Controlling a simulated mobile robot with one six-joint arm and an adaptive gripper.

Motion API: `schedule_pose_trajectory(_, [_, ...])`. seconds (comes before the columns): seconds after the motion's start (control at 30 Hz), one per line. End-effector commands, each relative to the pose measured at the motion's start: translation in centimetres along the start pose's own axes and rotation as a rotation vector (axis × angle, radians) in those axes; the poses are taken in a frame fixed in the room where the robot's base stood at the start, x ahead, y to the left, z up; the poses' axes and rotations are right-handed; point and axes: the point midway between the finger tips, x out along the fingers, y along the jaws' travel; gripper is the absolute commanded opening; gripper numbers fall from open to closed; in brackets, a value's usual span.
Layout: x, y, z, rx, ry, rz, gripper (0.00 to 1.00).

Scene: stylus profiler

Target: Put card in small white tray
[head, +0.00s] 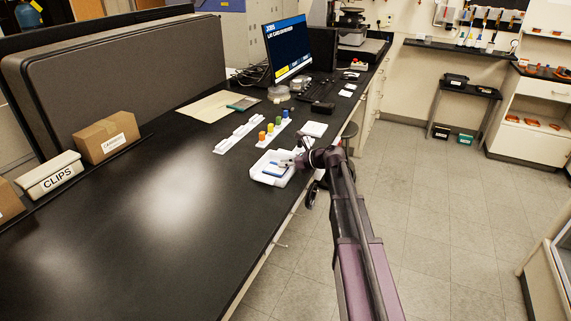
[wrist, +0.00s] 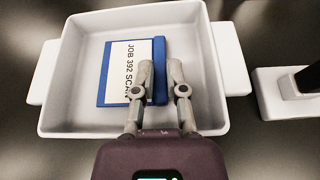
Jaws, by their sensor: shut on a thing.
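The small white tray (head: 257,172) sits on the black bench near its front edge, and it fills much of the wrist view (wrist: 75,35). The card (wrist: 117,72) is white with a blue border and raised blue edge, and reads "JOB 392 SCAN". It lies within the tray's walls; whether it touches the floor I cannot tell. My gripper (wrist: 161,72) reaches over the tray's near wall and is shut on the card's blue right edge. In the head view my gripper (head: 293,163) is at the tray's right side.
A white rack with coloured caps (head: 270,132) and a long white rack (head: 238,135) stand behind the tray. A small white dish (head: 314,129) is nearby. A CLIPS box (head: 50,178) and cardboard box (head: 106,137) stand at left. The bench's left front is clear.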

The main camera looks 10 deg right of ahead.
Motion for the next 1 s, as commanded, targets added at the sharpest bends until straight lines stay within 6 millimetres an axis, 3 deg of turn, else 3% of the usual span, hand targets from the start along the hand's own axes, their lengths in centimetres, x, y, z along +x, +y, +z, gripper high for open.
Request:
schedule_pose_trajectory(0.03, [0.0,0.0,-0.1,0.000,0.000,0.000,0.26])
schedule_pose_trajectory(0.1, [0.0,0.0,0.0,0.000,0.000,0.000,0.46])
schedule_pose_trajectory(0.13, [0.0,0.0,0.0,0.000,0.000,0.000,0.51])
schedule_pose_trajectory(0.67, [-0.1,0.0,0.3,0.000,0.000,0.000,0.51])
schedule_pose_trajectory(1.0, [-4.1,0.1,0.4,0.002,0.000,-0.003,0.51])
